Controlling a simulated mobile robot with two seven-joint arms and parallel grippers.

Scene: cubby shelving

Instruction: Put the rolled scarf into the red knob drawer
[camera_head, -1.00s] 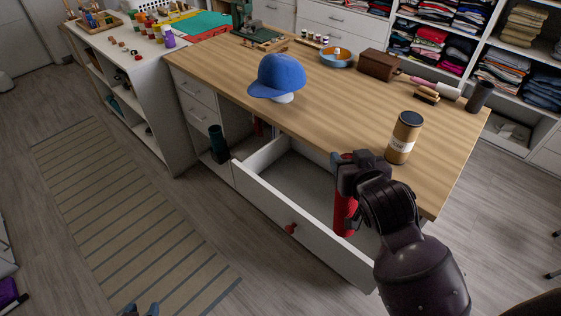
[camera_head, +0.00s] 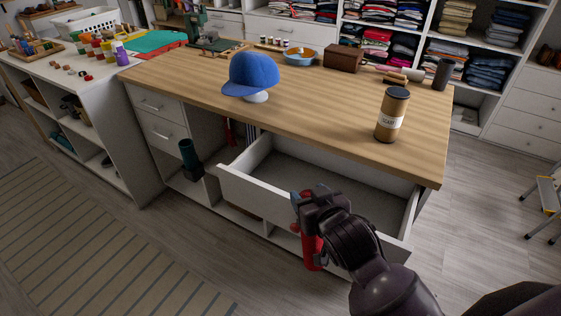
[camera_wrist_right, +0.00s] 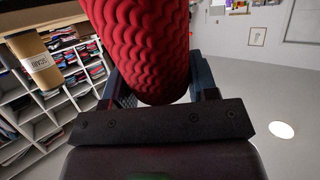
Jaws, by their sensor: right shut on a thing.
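My right gripper (camera_head: 308,222) is shut on a red roll with a wavy ribbed surface (camera_head: 312,248), which I take to be the rolled scarf. The roll hangs roughly upright in the head view and fills the top middle of the right wrist view (camera_wrist_right: 140,45). The drawer (camera_head: 255,190) under the wooden worktop is pulled open, and its visible floor is bare. In the head view the gripper and roll overlap the drawer's white front; I cannot tell the gap. They largely cover the place of the red knob. My left gripper is not in view.
A brown tube with a dark lid and a label (camera_head: 392,115) stands on the worktop (camera_head: 310,110) near the right front. A blue cap (camera_head: 253,73) sits on a stand. A dark green cylinder (camera_head: 190,158) is in the open bay left of the drawer.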

